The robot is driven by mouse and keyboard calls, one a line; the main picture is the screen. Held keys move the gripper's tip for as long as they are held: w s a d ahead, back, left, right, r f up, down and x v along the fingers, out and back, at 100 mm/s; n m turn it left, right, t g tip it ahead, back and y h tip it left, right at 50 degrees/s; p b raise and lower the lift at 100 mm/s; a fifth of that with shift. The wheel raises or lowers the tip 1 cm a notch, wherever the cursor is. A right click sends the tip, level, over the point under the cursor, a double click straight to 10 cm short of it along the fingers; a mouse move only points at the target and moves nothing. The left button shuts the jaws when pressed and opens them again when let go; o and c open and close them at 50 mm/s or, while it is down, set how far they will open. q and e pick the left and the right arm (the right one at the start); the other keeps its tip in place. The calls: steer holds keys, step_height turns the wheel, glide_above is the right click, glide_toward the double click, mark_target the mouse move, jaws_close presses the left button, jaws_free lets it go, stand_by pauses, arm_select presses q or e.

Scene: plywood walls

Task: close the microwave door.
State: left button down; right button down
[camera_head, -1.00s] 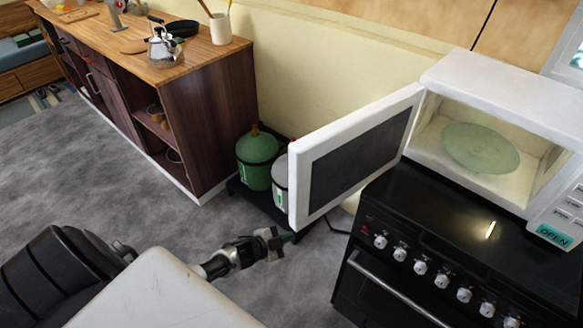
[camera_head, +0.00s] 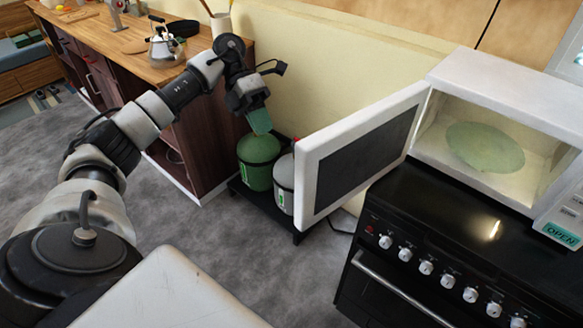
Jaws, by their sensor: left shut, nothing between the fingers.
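The white microwave (camera_head: 505,82) stands on the black stove at the right, its lit inside showing a round greenish plate (camera_head: 485,147). Its door (camera_head: 360,158) is wide open and swung out to the left, with a dark window and white frame. My left gripper (camera_head: 261,122) is shut and empty, pointing down in front of the wall, left of the door's outer edge and apart from it. It overlaps the top of the green gas bottle in the picture. My right gripper is not in view.
The black stove (camera_head: 455,240) has a row of knobs along its front. A green gas bottle (camera_head: 258,165) and a white one (camera_head: 284,185) stand on a low dark stand behind the door. A wooden-topped counter (camera_head: 100,45) with a kettle (camera_head: 163,45) is at the left. The grey floor (camera_head: 235,245) is open.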

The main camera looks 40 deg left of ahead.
arm_select(q)
steer(key=d+r+p+x, duration=0.1)
steer(key=p+x, duration=0.4)
steer(key=x, duration=0.6)
steer(key=shift+s+d+r, duration=0.3)
steer(key=shift+d+r, duration=0.05)
steer(key=shift+d, duration=0.25)
